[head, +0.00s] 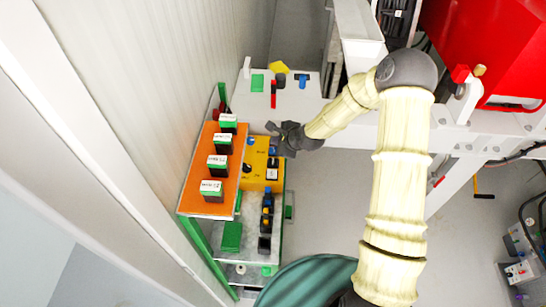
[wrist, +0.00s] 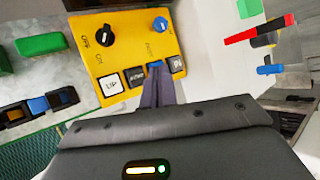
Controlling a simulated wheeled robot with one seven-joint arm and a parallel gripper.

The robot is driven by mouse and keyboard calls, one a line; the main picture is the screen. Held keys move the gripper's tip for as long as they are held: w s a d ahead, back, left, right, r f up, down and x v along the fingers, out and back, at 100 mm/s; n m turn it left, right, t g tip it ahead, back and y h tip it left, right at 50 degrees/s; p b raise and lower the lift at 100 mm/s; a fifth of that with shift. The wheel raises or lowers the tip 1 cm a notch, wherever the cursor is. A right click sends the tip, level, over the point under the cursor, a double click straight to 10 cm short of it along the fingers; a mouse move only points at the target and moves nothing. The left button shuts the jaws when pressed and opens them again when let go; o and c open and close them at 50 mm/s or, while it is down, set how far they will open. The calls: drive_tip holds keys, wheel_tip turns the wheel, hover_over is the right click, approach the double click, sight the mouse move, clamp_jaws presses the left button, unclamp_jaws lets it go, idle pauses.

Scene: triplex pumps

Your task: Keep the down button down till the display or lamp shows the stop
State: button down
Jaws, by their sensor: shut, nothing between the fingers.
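The yellow control panel (wrist: 130,45) carries a row of square buttons. A white UP button (wrist: 112,86) is at the left, a dark lettered button (wrist: 135,76) and a blue button (wrist: 155,66) follow, and the down button marked DN (wrist: 178,64) is at the right end. My gripper (wrist: 158,78) is shut and empty. Its fingertips overlap the blue button in the wrist view, just left of the DN button; I cannot tell whether they touch anything. In the head view my gripper (head: 275,139) is at the yellow panel's (head: 256,150) right edge.
A black knob (wrist: 105,36) and a blue knob (wrist: 160,25) stand on the panel. An orange board (head: 197,184) with several green-and-white labelled units is beside it. Dark and blue switches (head: 266,220) are below.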

sight(275, 163)
drive_tip(key=shift+w+a+f+m, duration=0.1)
drive_tip(key=shift+w+a+m, duration=0.25)
drive_tip(key=shift+m, duration=0.25)
drive_tip(key=shift+f, duration=0.15)
wheel_tip(275, 163, down, 8)
drive_tip(key=b, duration=0.5)
drive_tip(key=shift+b, duration=0.35)
drive_tip(key=shift+w+d+f, duration=0.15)
drive_tip(key=shift+f, duration=0.2)
drive_tip(key=shift+s+r, duration=0.1)
drive_tip(key=shift+s, duration=0.1)
drive_tip(key=shift+w, duration=0.1)
drive_tip(key=shift+a, duration=0.2)
drive_tip(key=shift+d, duration=0.1)
